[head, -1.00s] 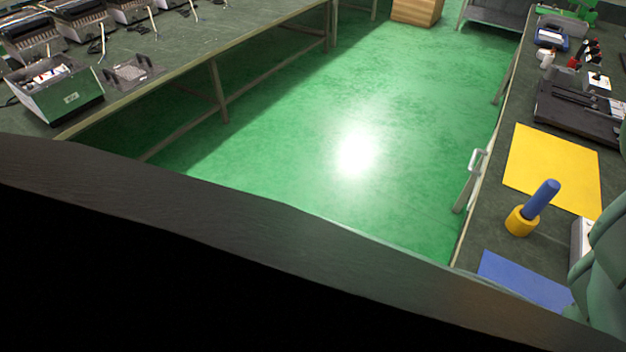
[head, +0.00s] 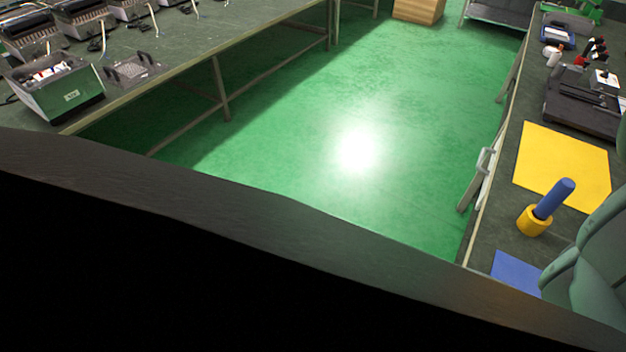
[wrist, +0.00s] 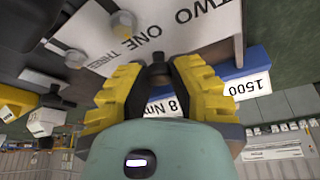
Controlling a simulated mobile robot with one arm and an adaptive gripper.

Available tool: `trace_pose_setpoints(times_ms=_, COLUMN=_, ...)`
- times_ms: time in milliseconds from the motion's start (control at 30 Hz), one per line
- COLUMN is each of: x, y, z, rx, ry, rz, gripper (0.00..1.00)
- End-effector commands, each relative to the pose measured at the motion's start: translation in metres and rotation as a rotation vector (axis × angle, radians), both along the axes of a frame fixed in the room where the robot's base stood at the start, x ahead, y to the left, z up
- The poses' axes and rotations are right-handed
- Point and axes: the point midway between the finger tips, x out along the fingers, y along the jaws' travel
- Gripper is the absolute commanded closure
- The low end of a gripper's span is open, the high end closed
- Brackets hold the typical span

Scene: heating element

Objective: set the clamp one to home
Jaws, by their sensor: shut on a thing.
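In the wrist view, my gripper (wrist: 158,85) has its two yellow-and-black fingers closed around a small dark knob-like part (wrist: 158,70), which I take to be clamp one. Fingers and part stand in front of a white plate (wrist: 170,25) lettered "TWO", "ONE" and "THREE". The plate appears tilted in this view. Two other pale round-ended parts, an upper one (wrist: 122,22) and a lower left one (wrist: 72,58), sit by the plate. The fingers hide much of the held part. In the head view my gripper and the plate do not show; my green arm covers the right edge.
A blue block (wrist: 245,66) with "1500" and "8 Nm" labels lies close behind the right finger. In the head view, the right bench holds a yellow sheet (head: 562,165), a blue sheet (head: 515,272) and a blue rod (head: 555,198) in a yellow ring (head: 533,220). The green floor is clear.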

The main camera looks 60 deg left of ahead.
Motion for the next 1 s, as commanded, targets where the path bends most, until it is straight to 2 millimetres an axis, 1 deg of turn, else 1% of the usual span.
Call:
trace_pose_setpoints(times_ms=33, x=-0.0007, y=0.0046, z=-0.0026, rx=0.010, ry=0.006, rz=0.005, gripper=1.00)
trace_pose_setpoints(times_ms=333, x=-0.0014, y=0.0053, z=-0.0023, rx=0.013, ry=0.009, rz=0.004, gripper=1.00)
trace_pose_setpoints(times_ms=367, x=-0.0015, y=0.0053, z=-0.0023, rx=0.013, ry=0.009, rz=0.004, gripper=0.75)
trace_pose_setpoints(times_ms=633, x=-0.0010, y=0.0038, z=-0.0014, rx=0.008, ry=0.006, rz=0.002, gripper=0.47)
trace_pose_setpoints(times_ms=667, x=-0.0010, y=0.0037, z=-0.0012, rx=0.008, ry=0.005, rz=0.002, gripper=0.45)
trace_pose_setpoints(times_ms=1000, x=-0.0010, y=0.0037, z=0.0017, rx=0.006, ry=0.004, rz=0.000, gripper=0.45)
